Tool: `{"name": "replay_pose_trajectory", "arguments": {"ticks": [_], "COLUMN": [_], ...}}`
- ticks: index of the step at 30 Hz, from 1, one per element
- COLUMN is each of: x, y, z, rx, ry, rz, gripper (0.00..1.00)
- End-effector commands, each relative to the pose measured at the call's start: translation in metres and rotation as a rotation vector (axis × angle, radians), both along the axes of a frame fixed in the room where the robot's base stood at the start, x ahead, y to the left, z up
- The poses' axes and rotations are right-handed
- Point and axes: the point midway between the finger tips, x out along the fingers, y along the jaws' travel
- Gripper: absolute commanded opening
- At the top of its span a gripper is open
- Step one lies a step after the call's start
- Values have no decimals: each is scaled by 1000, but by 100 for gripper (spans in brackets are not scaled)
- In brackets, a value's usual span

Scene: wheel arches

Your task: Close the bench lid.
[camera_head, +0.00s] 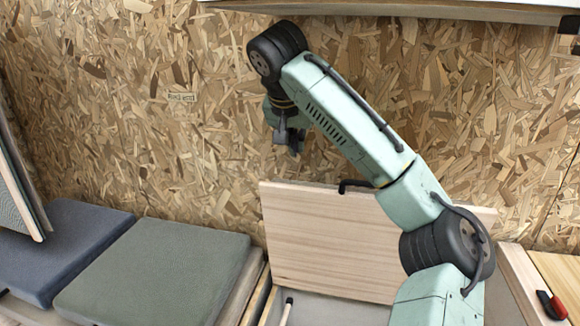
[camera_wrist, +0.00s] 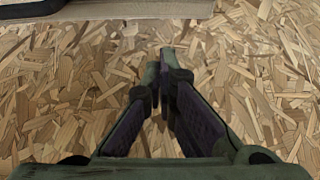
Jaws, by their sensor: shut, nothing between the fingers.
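The bench lid (camera_head: 325,245) is a pale wooden panel standing raised, close to upright, against the chipboard wall. Below it the bench's open box (camera_head: 340,313) shows a light inside; my arm hides the right part of the lid and box. My gripper (camera_head: 296,150) is above the lid's top edge, near its left end, in front of the wall and apart from the lid as far as I can tell. In the wrist view my gripper (camera_wrist: 165,53) has its fingers together, empty, with only chipboard behind them.
A green-grey cushion (camera_head: 155,272) and a dark blue-grey cushion (camera_head: 65,245) lie left of the box. A tilted panel (camera_head: 22,175) stands at the far left. A thin-handled tool (camera_head: 286,311) is in the box. A red-and-black object (camera_head: 551,305) lies at right. A shelf (camera_head: 430,10) overhangs above.

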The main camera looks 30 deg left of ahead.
Motion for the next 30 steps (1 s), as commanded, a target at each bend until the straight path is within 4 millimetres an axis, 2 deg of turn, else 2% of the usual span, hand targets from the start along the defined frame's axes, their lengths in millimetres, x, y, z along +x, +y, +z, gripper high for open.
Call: {"name": "replay_pose_trajectory", "arguments": {"ticks": [5,15,21,30], "x": [14,54,26,14], "y": [3,14,7,4], "z": [-22,-82,-86,-91], "rx": [-1,0,1,2], "ry": [3,4,-2,3], "rz": [-1,-2,4,3], "gripper": [0,0,0,0]}}
